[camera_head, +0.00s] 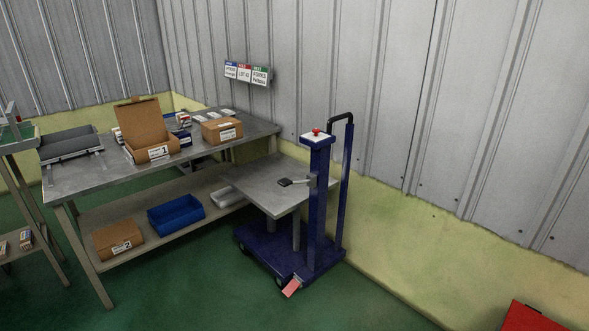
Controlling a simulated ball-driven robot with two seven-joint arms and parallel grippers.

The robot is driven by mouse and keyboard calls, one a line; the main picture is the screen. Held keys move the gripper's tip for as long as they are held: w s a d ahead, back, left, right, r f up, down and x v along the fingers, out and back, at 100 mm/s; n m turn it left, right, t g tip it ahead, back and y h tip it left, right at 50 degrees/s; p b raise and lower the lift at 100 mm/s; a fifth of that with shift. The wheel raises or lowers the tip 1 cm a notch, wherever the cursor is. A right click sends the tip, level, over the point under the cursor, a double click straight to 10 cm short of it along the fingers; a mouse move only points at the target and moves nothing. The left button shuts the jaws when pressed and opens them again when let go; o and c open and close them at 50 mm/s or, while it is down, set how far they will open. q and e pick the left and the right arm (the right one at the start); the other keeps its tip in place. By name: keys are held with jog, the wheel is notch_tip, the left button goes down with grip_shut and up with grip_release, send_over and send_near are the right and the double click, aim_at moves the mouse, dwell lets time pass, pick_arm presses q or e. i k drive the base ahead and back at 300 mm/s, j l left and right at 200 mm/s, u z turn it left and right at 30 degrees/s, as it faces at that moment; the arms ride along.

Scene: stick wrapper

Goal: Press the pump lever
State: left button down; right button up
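A blue lift cart (317,215) stands by the wall at the middle right, beside the workbench. A light red, flat lever or pedal (291,287) sticks out low at the near end of its base, close to the floor, and looks like the pump lever. A white cap with a red knob (317,131) tops the cart's near post. The cart's grey platform (262,187) is raised to a height below the bench top. Neither of my grippers is in view, and nothing touches the lever.
A metal workbench (80,187) holds an open cardboard box (150,150) and a closed one (222,131). Its lower shelf carries a blue bin (176,215). Green floor (200,290) is clear before the cart. A red object (530,318) shows at bottom right.

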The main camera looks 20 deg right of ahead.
aim_at(285, 182)
jog(key=i+j+z, duration=0.2)
jog(key=i+z, duration=0.3)
jog(key=i+j+z, duration=1)
jog(key=i+j, duration=0.05)
